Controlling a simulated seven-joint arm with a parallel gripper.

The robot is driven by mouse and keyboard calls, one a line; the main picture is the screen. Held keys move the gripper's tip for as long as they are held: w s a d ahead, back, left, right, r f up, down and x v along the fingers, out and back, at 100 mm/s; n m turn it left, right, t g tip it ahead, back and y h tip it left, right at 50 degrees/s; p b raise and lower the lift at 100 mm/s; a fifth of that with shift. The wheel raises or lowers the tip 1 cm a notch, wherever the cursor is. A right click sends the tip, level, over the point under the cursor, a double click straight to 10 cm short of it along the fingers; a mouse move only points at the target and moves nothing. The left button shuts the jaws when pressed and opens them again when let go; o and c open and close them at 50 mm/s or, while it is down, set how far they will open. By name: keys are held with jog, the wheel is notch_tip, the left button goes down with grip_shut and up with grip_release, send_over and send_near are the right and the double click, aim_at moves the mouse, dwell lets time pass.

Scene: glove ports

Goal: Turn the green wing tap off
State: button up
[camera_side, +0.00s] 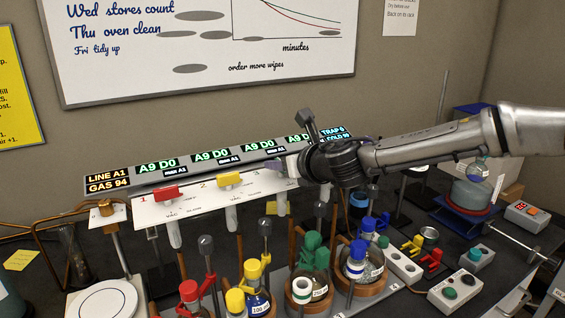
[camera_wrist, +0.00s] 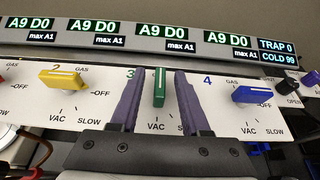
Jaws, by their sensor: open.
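The green wing tap (camera_wrist: 160,88) is on the white panel at number 3 in the wrist view. Its wing stands upright in the picture, in line with the VAC mark below it. The yellow and blue taps lie roughly level, in line with their OFF marks. My gripper (camera_wrist: 160,95) is open, with one dark finger on each side of the green wing. Small gaps show between the wing and both fingers. In the side view my gripper (camera_side: 280,165) is at the panel and hides the green tap.
The yellow tap (camera_wrist: 64,78) is left of my gripper and the blue tap (camera_wrist: 253,94) is right of it. A display strip (camera_side: 215,165) runs above the panel. Capped flasks (camera_side: 310,285) stand below on the bench, with a whiteboard (camera_side: 130,88) behind.

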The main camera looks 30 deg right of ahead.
grip_shut()
dwell(0.3)
jog(key=shift+a+m+h, duration=0.1)
jog(key=shift+m+h, duration=0.2)
jog(key=shift+h, duration=0.1)
jog(key=shift+a+m+g+h, duration=0.1)
jog(key=shift+m+g+h, duration=0.2)
jog(key=shift+m+h, duration=0.75)
jog(key=m+g+h, duration=0.1)
jog(key=m+h, duration=0.2)
jog(key=h, duration=0.1)
jog(key=shift+f+m+g, duration=0.1)
jog(key=shift+m+g, duration=0.15)
jog(key=shift+g, duration=0.05)
jog(key=shift+w+m+g+h, duration=0.1)
jog(key=shift+m+g+h, duration=2)
jog(key=shift+m, duration=0.4)
jog(key=shift+m+h, duration=0.35)
jog(key=shift+m, duration=0.05)
